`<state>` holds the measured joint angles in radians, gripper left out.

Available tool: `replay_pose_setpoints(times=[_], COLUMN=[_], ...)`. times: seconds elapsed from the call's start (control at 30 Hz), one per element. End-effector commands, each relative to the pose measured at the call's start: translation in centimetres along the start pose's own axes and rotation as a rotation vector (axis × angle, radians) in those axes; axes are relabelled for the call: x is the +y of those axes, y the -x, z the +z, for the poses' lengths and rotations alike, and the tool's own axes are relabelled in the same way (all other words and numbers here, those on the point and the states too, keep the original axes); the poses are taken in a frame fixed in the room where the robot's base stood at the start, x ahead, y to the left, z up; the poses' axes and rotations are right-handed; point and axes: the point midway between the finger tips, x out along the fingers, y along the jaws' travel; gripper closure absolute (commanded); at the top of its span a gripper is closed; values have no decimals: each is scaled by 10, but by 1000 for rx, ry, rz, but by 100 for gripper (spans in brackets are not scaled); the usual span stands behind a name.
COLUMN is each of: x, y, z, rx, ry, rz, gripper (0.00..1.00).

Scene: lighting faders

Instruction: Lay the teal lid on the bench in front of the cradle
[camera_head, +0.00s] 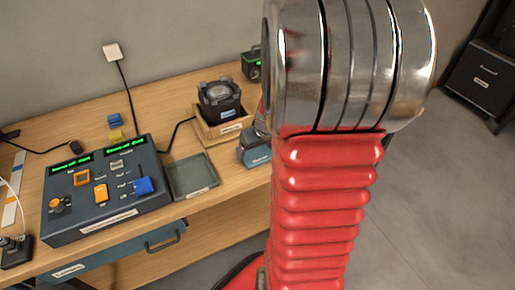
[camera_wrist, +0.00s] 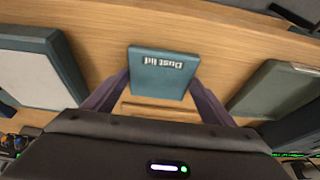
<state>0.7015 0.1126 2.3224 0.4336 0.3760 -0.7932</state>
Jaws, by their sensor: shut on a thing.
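The teal lid (camera_wrist: 163,72), lettered "Dust lid" upside down in the wrist view, is between the two purple-grey fingers of my gripper (camera_wrist: 159,85). The gripper is shut on its sides. The lid is over bare bench wood near the front edge; I cannot tell whether it touches the bench. The wooden cradle (camera_head: 209,141) stands on the bench (camera_head: 160,98) holding a black device (camera_head: 219,98).
A grey-green tray (camera_head: 193,177) lies left of the cradle; it is at the right in the wrist view (camera_wrist: 275,88). A fader console (camera_head: 107,190) is further left. A dark-framed pale panel (camera_wrist: 36,72) lies left of the lid in the wrist view.

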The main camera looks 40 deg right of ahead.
Motion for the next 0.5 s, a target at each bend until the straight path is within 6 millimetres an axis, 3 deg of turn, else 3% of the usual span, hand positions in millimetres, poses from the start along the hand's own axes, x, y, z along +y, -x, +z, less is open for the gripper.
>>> replay_pose_setpoints(times=[0.07,0.1,0.37,0.5], x=[0,0,0,0], y=[-1,-2,-2,-2], z=[0,1,0,0], rx=[0,0,0,0], ry=[0,0,0,1], rz=[0,0,0,-1], gripper=[47,22,4,4])
